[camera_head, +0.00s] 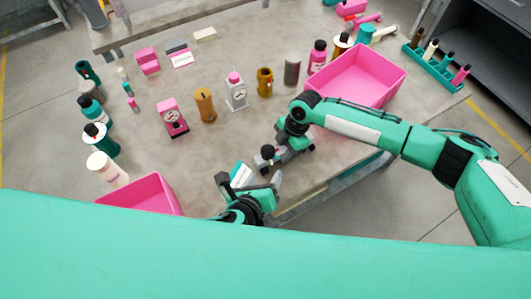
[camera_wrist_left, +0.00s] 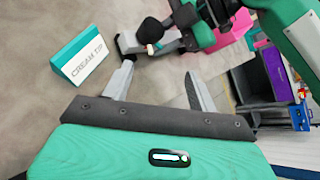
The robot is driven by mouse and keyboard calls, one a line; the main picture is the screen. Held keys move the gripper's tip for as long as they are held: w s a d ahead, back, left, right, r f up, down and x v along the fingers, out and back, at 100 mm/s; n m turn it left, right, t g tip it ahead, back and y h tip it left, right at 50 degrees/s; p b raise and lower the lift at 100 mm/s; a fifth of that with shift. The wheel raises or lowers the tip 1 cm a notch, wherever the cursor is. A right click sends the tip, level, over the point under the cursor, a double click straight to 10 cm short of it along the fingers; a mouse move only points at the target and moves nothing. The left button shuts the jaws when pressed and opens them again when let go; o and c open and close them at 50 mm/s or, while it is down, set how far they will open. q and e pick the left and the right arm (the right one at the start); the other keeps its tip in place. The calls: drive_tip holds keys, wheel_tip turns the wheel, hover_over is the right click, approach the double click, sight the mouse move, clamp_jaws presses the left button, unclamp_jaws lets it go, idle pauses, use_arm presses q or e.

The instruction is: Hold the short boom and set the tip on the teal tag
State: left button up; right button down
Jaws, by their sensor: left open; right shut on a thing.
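A teal tag reading "CREAM TIP" (camera_wrist_left: 82,62) stands on the table to the left in the left wrist view; it also shows in the head view (camera_head: 243,174), partly behind my left gripper. My right gripper (camera_head: 287,153) is shut on a small dark piece (camera_head: 268,151), probably the short boom. In the left wrist view this dark piece (camera_wrist_left: 150,30) has a pale end and is apart from the tag, to its right. My left gripper (camera_head: 250,184) is open and empty near the table's front edge; its fingers (camera_wrist_left: 160,88) also show in the left wrist view.
A pink bin (camera_head: 360,75) stands behind my right arm, and another pink bin (camera_head: 145,195) stands front left. Several bottles, gauges and cylinders stand around the table. A pink-edged tag (camera_head: 181,59) lies at the back.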

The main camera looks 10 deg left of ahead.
use_arm(q)
drive_tip(key=n+g+h, duration=0.1)
drive_tip(key=n, duration=0.4)
drive_tip(key=n+t+h, duration=0.1)
drive_tip(key=n+h, duration=0.2)
drive_tip(key=n, duration=1.9)
approach(268, 150)
drive_tip(key=x, duration=1)
drive_tip(key=shift+w, duration=0.1)
drive_tip(key=c, duration=1)
